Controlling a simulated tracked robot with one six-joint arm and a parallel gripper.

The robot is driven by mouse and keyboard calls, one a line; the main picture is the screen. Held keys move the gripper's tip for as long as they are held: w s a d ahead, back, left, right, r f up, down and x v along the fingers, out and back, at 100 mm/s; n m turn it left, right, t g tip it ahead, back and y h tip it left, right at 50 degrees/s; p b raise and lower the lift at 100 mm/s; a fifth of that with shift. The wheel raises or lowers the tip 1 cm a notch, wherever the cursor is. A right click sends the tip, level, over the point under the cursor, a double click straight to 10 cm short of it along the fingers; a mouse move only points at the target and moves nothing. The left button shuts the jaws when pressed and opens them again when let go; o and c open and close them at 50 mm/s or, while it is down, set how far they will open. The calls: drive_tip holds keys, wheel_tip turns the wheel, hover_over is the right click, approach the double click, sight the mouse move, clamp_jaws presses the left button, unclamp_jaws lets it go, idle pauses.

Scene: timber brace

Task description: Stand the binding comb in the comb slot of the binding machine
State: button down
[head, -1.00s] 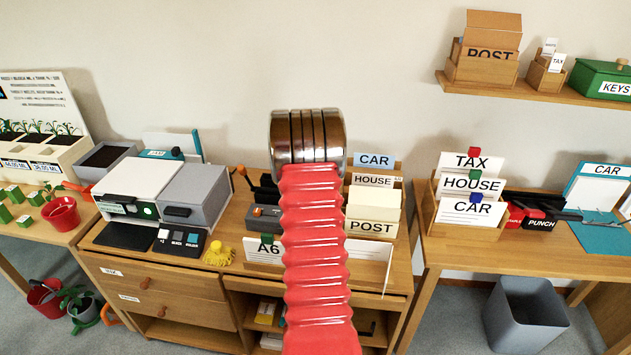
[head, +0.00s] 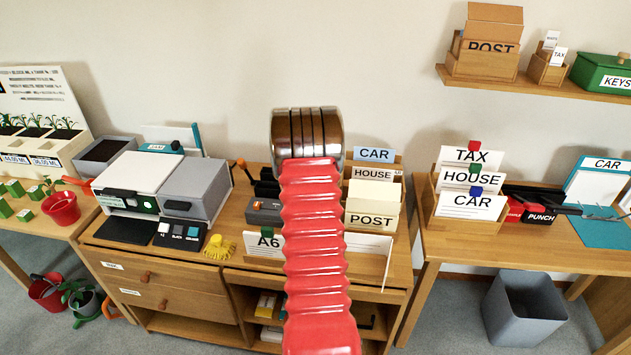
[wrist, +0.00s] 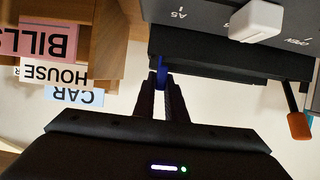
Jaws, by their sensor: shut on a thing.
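My gripper (wrist: 163,92) shows in the wrist view, its two dark fingers close together on a small blue piece, which looks like the binding comb (wrist: 162,70). Only a narrow part of the comb shows; the fingers hide the rest. The dark binding machine (wrist: 210,50) fills the top right of the wrist view, with an A5 mark and an orange-tipped lever. The comb overlaps the machine's near edge in the picture; I cannot tell whether they touch. The comb slot is not clear. In the head view the machine (head: 264,211) is partly behind my red arm, which hides my gripper.
Card holders marked CAR, HOUSE and POST (head: 371,218) stand right of the machine. A grey and white device (head: 190,188) stands to its left. A wooden sorter (wrist: 110,45) is close to my gripper's left in the wrist view.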

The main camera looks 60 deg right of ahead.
drive_tip(key=c, duration=1.7)
unclamp_jaws()
drive_tip(key=shift+o, duration=0.2)
drive_tip(key=o, duration=0.4)
drive_tip(key=shift+o, duration=0.2)
drive_tip(key=shift+r, duration=0.15)
drive_tip(key=shift+r, duration=3.85)
